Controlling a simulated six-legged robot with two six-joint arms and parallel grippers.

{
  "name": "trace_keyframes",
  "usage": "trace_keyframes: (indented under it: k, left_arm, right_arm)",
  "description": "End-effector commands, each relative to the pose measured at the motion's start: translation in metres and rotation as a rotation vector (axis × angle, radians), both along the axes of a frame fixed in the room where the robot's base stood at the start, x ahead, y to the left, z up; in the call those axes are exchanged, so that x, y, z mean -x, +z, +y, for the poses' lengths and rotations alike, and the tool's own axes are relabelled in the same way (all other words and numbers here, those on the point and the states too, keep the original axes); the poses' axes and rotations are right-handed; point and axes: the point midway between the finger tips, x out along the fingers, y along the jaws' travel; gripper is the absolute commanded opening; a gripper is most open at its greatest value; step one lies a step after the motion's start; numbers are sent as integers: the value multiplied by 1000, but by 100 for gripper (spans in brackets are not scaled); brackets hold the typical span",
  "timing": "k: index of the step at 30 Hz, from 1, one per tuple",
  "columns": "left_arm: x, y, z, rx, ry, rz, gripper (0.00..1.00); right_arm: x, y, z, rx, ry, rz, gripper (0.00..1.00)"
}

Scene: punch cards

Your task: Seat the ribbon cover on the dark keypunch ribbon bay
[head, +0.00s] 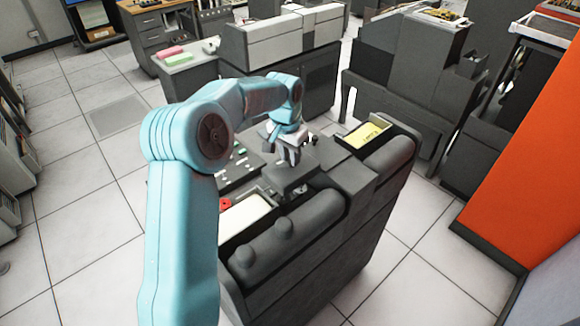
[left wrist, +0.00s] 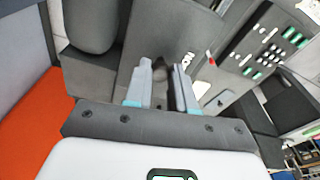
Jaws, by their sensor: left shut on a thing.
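My left gripper (head: 288,156) is above the middle of the dark keypunch, its fingers pointing down. In the left wrist view my left gripper (left wrist: 165,85) is shut on a small dark grip piece between its fingers, which looks like part of the ribbon cover. A flat dark grey plate, seemingly the ribbon cover (head: 284,177), shows just under the fingers. My right gripper is not in view.
A tray with a white card stack (head: 243,216) is at the keypunch's near left, beside a red knob. A tray with yellow cards (head: 364,136) is at its far right. Rounded dark housings (head: 290,236) rise along the front. An orange panel (head: 530,150) stands at right.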

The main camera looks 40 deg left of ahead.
Motion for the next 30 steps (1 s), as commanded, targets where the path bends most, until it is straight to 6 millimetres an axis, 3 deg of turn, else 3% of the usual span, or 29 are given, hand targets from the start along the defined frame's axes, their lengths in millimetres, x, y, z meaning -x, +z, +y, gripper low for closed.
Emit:
trace_keyframes:
  k: [1,3,9,19,30]
  left_arm:
    - [0,-16,0,0,-1,3,0]
    - [-1,-28,0,0,-1,3,0]
    - [-2,-53,0,-1,-2,2,0]
    - [-1,-69,0,-1,-1,0,0]
    - [-1,-69,-1,-1,0,0,0]
  right_arm:
    - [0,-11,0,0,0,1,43]
    - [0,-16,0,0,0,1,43]
    - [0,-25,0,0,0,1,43]
    - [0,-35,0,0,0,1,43]
    - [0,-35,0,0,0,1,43]
